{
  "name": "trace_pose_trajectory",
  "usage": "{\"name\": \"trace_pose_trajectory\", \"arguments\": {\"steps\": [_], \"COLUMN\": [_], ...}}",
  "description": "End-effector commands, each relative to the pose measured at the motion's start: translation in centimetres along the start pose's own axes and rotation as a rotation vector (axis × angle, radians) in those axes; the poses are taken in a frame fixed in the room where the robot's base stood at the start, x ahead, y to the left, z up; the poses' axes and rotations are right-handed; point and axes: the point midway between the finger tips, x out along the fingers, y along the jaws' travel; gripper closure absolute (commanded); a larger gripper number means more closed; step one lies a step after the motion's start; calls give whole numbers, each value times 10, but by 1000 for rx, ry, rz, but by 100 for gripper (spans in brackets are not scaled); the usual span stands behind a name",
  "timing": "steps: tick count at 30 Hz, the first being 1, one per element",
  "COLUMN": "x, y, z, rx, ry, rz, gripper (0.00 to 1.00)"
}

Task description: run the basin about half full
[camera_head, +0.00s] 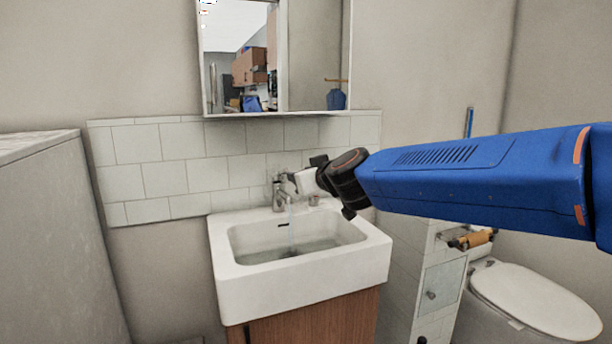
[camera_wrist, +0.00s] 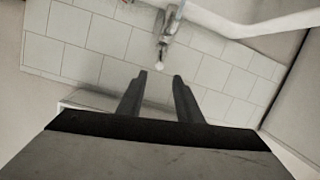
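The white basin (camera_head: 228,285) stands below the tiled wall in the head view. A thin stream of water (camera_head: 291,218) falls from the metal faucet (camera_head: 279,192) at its back edge. Some water (camera_head: 285,251) seems to lie in the bottom; its exact depth is hard to tell. My gripper (camera_head: 292,178) is close to the upper part of the faucet, from the right. In the wrist view my gripper (camera_wrist: 160,74) has its fingers apart with nothing between them. The faucet (camera_wrist: 167,30) shows just beyond the fingertips; I cannot tell whether they touch it.
A mirror cabinet (camera_head: 318,60) hangs above the basin. A grey cabinet (camera_head: 50,235) stands at the left. A toilet (camera_head: 535,298) and a paper-roll holder (camera_head: 473,240) are at the right. The wooden vanity (camera_head: 310,322) is under the basin.

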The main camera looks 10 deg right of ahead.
Motion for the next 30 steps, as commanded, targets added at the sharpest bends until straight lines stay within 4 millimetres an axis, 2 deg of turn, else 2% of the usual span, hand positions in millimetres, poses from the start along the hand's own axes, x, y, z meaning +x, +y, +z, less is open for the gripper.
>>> {"name": "trace_pose_trajectory", "arguments": {"steps": [11, 26, 30], "x": [-20, -23, -37], "y": [0, 0, 0], "z": [0, 1, 6], "rx": [1, 0, 12], "ry": [0, -1, -2], "rz": [0, -2, -29], "gripper": [68, 68, 68]}}
